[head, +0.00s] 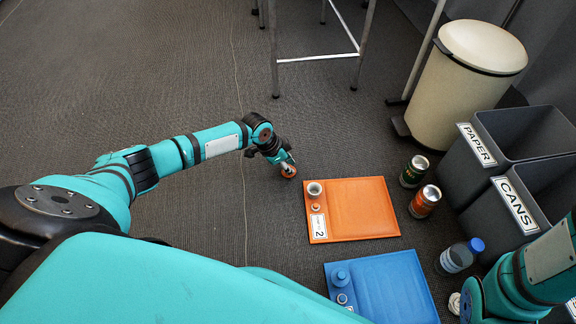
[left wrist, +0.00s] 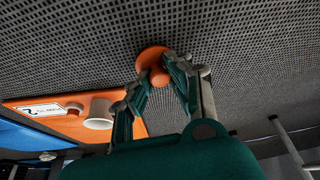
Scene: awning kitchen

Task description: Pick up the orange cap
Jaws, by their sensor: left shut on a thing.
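The orange cap (head: 288,172) is a small round orange piece at the tip of my left gripper (head: 287,165), just left of the orange tray's upper left corner. In the left wrist view the cap (left wrist: 152,58) shows as an orange disc with a raised knob. The fingers of my left gripper (left wrist: 165,75) are closed on the knob. The grey carpet is behind it. I cannot tell whether the cap touches the floor. My right arm (head: 535,265) shows at the lower right, but its gripper is not clearly visible.
The orange tray (head: 362,205) holds a small cup (head: 315,190). A blue tray (head: 398,290) lies nearer. Two cans, a green one (head: 414,171) and an orange one (head: 425,201), and a bottle (head: 460,256) stand right, before the dark bins (head: 515,206). Carpet left of the trays is clear.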

